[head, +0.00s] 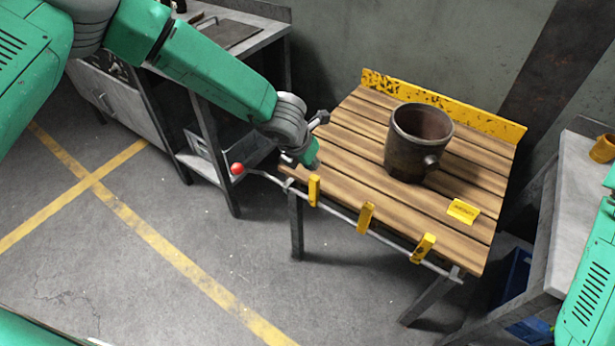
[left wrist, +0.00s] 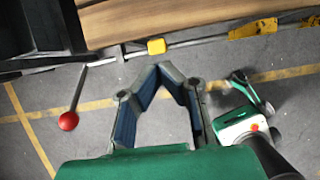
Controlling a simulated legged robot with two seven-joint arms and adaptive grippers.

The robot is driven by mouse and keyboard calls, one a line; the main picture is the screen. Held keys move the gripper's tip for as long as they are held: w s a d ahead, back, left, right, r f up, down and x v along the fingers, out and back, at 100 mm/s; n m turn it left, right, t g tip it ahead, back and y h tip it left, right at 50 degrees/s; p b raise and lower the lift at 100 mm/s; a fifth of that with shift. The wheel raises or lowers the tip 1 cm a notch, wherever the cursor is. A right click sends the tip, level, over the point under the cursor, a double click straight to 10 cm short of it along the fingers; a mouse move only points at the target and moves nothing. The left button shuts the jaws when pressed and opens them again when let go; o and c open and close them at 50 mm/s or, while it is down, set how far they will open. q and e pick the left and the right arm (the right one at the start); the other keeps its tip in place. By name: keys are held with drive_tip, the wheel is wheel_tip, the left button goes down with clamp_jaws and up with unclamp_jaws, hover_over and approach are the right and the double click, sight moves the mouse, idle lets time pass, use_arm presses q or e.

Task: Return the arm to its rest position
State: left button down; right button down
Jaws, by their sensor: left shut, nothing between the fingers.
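My left arm comes in from the upper left in the head view. Its gripper (head: 311,164) is over the left front corner of the slatted wooden table (head: 345,182), near the rail along the front edge. In the left wrist view the left gripper (left wrist: 164,68) shows with its fingertips together and nothing between them. Its fingers are mostly hidden in the head view. A lever with a red ball (head: 237,169) is just left of the gripper; the ball also shows in the left wrist view (left wrist: 68,121). Part of my right arm shows at the right edge, without its gripper.
A dark metal pot (head: 403,150) stands on the table beside a yellow tag (head: 463,211). Yellow clamps (head: 365,218) sit along the front rail. A grey bench (head: 262,38) stands behind my left arm, another (head: 575,190) at right. The floor at front left is clear.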

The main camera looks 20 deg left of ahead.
use_arm(q)
drive_tip(key=shift+w+d+r, duration=0.15)
drive_tip(key=shift+d+r, duration=0.25)
drive_tip(key=shift+r, duration=0.1)
use_arm(e)
drive_tip(key=shift+d+f, duration=0.1)
drive_tip(key=shift+d, duration=0.25)
use_arm(q)
drive_tip(key=shift+a, duration=0.1)
use_arm(e)
drive_tip(key=shift+s+a, duration=0.1)
